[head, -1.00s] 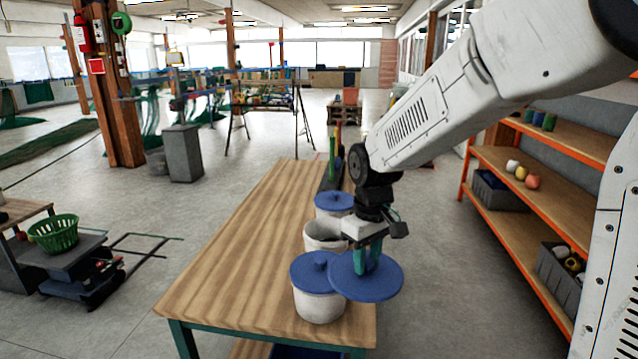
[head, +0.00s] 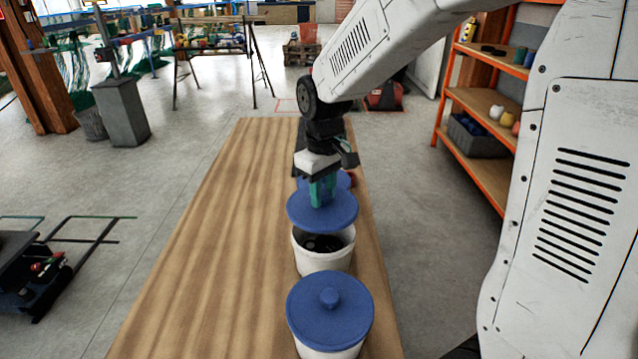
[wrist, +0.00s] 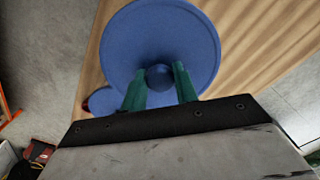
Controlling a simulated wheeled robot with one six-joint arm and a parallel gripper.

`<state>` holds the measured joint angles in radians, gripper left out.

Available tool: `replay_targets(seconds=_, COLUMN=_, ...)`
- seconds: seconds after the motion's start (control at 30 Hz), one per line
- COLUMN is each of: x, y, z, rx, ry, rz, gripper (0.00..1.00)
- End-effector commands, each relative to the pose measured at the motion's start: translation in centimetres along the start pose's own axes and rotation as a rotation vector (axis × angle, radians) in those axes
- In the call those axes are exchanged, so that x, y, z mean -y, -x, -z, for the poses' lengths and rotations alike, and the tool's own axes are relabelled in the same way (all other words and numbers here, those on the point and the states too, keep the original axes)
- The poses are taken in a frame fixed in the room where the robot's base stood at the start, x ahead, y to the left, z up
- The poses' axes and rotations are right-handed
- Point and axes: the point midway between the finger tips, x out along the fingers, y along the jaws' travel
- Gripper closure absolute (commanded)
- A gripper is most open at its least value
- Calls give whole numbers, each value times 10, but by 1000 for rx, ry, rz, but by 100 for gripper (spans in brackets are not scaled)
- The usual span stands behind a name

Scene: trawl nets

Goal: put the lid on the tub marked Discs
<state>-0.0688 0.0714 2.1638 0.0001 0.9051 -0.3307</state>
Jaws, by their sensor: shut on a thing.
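My gripper (head: 322,192) is shut on the knob of a round blue lid (head: 340,215) and holds it above the wooden table. In the wrist view the lid (wrist: 160,35) fills the middle, with its knob between the green fingers (wrist: 160,85). Below the lid in the head view is an open white tub (head: 322,262) with dark contents. The lid hangs over the tub's far part and looks apart from its rim. No marking can be read on any tub, so I cannot tell which is Discs.
A tub with a blue lid (head: 330,310) stands in front of the open tub. Another blue lid (head: 343,181) shows behind, partly hidden by my gripper. The table's left half (head: 220,240) is clear. An orange shelf (head: 470,150) stands to the right.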

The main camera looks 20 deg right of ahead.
Motion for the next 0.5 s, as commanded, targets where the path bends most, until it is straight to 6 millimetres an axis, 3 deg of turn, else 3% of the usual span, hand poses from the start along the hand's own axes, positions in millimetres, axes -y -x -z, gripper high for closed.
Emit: replay_targets(seconds=0.5, x=0, y=-47, z=0, rx=3, ry=0, rz=1, gripper=92)
